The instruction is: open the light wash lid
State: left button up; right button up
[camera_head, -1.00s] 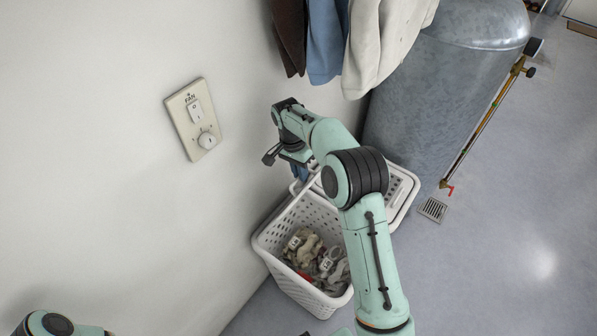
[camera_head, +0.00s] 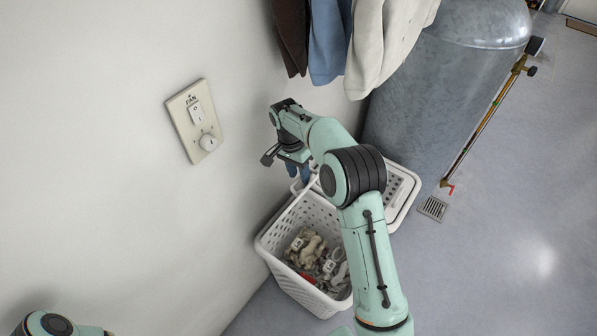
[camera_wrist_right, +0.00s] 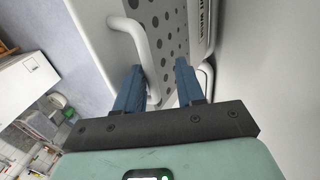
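A white hamper lid (camera_head: 400,193) with rows of holes lies closed behind my right arm in the head view; my arm hides part of it. In the right wrist view a perforated white panel (camera_wrist_right: 172,35) shows beside a rim whose partly cut lettering reads "WASH". A white looped handle (camera_wrist_right: 146,48) stands out from this panel. My right gripper (camera_head: 302,172) is at the hamper's wall side. Its blue fingers (camera_wrist_right: 158,85) are apart, with the handle's lower end between them, nearer the left finger. I cannot tell whether they touch. My left gripper is out of view.
A wall with a fan switch (camera_head: 195,120) is at left. Hanging clothes (camera_head: 378,45) and a grey tank (camera_head: 435,105) are behind.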

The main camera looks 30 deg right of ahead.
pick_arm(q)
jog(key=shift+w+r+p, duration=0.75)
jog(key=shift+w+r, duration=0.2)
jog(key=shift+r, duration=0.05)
pick_arm(e)
notch_tip(320, 180, up, 7)
jog(key=w, duration=0.1)
jog(key=shift+w+a+r, duration=0.15)
jog(key=shift+w+a, duration=0.15)
jog(key=shift+s, duration=0.1)
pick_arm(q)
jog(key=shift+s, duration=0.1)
